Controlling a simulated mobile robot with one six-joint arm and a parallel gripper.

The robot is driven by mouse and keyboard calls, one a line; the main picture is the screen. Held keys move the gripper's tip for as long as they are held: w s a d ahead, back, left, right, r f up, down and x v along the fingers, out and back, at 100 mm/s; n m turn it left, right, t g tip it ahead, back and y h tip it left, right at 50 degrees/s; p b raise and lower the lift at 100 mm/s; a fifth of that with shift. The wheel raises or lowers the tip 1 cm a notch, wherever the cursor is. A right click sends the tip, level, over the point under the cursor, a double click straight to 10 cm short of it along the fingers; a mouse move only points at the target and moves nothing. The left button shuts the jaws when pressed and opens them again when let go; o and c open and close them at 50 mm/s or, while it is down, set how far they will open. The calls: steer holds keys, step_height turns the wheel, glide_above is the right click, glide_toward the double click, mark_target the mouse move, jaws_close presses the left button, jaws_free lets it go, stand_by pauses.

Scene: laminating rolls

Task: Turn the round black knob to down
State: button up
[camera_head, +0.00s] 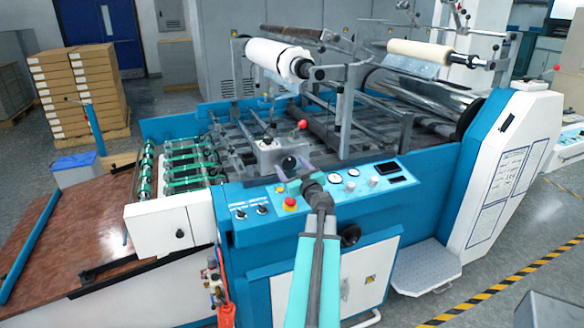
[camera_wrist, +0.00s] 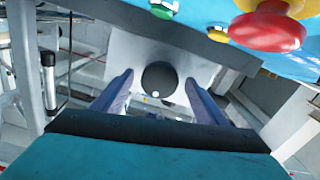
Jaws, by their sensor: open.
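The round black knob (camera_wrist: 159,78) sits on a pale grey box in the wrist view. A small white dot shows on its face near the lower edge in that picture. The knob also shows in the head view (camera_head: 289,163), on the grey box above the blue control panel. My gripper (camera_wrist: 158,78) is open, with one purple-grey finger on each side of the knob and a visible gap on both sides. In the head view my gripper (camera_head: 293,182) is just in front of the knob; its fingertips are small there, and I cannot judge the depth.
A red emergency button (camera_wrist: 268,32) on a yellow base is close by on the blue panel, with a green button (camera_wrist: 162,9) beside it. A red-tipped lever (camera_head: 302,124) rises behind the grey box (camera_head: 268,152). A white roll (camera_head: 275,58) is above.

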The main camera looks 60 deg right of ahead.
steer(key=c, duration=1)
